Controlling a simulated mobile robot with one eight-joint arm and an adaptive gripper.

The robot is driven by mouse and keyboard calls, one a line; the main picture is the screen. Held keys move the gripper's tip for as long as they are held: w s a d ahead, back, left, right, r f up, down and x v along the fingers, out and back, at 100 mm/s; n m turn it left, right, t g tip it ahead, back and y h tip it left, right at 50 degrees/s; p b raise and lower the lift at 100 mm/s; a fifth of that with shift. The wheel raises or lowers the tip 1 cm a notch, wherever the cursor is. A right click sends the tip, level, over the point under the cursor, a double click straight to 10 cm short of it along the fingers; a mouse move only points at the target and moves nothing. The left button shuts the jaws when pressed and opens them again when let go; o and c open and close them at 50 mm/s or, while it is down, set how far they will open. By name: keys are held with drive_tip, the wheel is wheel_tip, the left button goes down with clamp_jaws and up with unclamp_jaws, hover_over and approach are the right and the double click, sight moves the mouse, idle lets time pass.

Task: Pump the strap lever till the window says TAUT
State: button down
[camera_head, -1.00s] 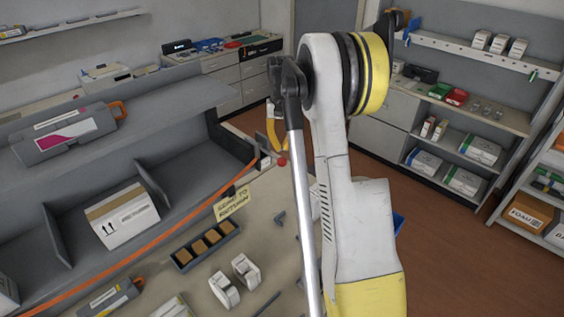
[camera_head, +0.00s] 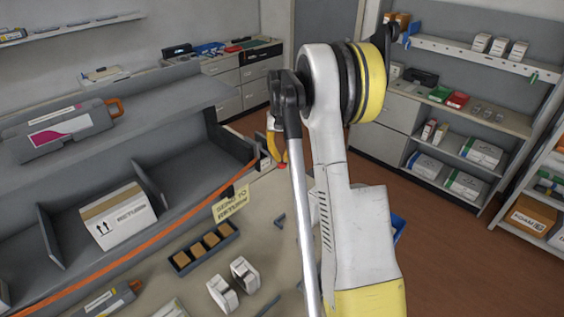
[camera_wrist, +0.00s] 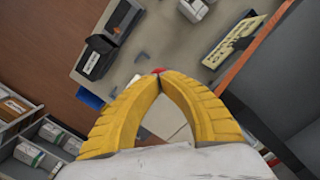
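The orange strap (camera_head: 180,228) runs slantwise along the front of the grey shelf unit. Its right end meets a small pale fitting (camera_head: 265,163) at the shelf's end; any window wording there is too small to read. A red knob (camera_head: 283,166), seemingly the lever's end, sits beside the fitting. My gripper (camera_head: 282,160) has its yellow fingertips at the knob. In the wrist view the fingertips (camera_wrist: 160,78) meet, and the red knob (camera_wrist: 158,71) shows just beyond them. I cannot tell whether they grip it or only touch it. The lever's shaft is hidden.
A black box (camera_wrist: 97,58) lies near the bench edge. A cardboard carton (camera_head: 118,216) stands in the shelf. Open floor lies to the right.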

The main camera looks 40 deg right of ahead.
wheel_tip(320, 180, down, 3)
drive_tip(key=shift+r+b, duration=0.15)
drive_tip(key=shift+b, duration=0.6)
drive_tip(key=shift+r, duration=0.1)
drive_tip(key=shift+w+d+r, duration=0.15)
drive_tip(key=shift+w+d, duration=0.05)
drive_tip(key=shift+w, duration=0.15)
drive_tip(key=shift+w+d+r, duration=0.2)
drive_tip(key=shift+w+d, duration=0.15)
drive_tip(key=shift+w, duration=0.1)
drive_tip(key=shift+w+d+r, duration=0.15)
drive_tip(key=shift+w+d, duration=0.2)
drive_tip(key=shift+w, duration=0.1)
drive_tip(key=shift+r, duration=0.1)
wheel_tip(320, 180, up, 12)
drive_tip(key=w, duration=0.1)
drive_tip(key=shift+d, duration=0.35)
